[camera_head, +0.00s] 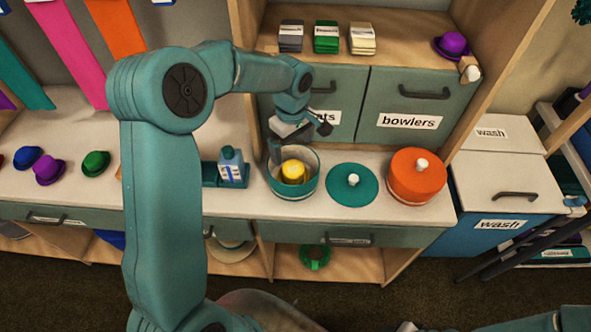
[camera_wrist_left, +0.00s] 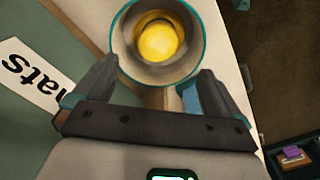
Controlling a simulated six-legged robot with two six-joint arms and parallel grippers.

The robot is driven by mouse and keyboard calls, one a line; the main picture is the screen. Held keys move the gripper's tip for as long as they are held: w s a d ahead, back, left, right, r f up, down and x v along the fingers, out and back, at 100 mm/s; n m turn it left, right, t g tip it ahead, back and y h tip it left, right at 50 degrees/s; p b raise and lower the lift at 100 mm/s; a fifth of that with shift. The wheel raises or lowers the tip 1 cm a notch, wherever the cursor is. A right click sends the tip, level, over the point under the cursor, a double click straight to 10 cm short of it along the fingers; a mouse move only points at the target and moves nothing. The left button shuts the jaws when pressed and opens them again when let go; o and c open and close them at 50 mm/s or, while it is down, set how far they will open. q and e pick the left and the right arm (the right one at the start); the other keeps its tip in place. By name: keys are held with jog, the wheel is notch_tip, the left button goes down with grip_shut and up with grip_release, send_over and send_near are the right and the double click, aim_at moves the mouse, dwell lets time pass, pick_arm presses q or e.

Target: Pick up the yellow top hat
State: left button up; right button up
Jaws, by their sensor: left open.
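The yellow top hat (camera_head: 293,172) sits inside an open round teal box (camera_head: 312,188) on the counter. In the left wrist view the hat (camera_wrist_left: 157,40) appears as a round yellow shape within the box's teal rim (camera_wrist_left: 117,45); its lower part is hidden by the box wall. My left gripper (camera_head: 297,140) is above and slightly behind the box, apart from the hat. My right gripper is not in view.
A teal lid (camera_head: 352,185) with a white knob lies right of the box, then an orange round box (camera_head: 417,172). Purple and green bowlers (camera_head: 96,164) lie further left. Cabinet doors (camera_head: 405,108) rise behind.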

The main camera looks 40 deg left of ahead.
pick_arm(q)
send_over(293, 168)
notch_tip(293, 168, down, 5)
jog(key=shift+s+r, duration=0.1)
jog(key=shift+s+d+f+p, duration=0.1)
jog(key=shift+s+f+p, duration=0.05)
jog(key=shift+f+p, duration=0.3)
jog(key=f, duration=0.1)
jog(key=f+p, duration=0.1)
jog(key=f, duration=0.2)
jog(key=shift+w+f, duration=0.3)
jog(key=shift+f, duration=0.05)
jog(key=shift+s, duration=0.15)
jog(key=c, duration=1)
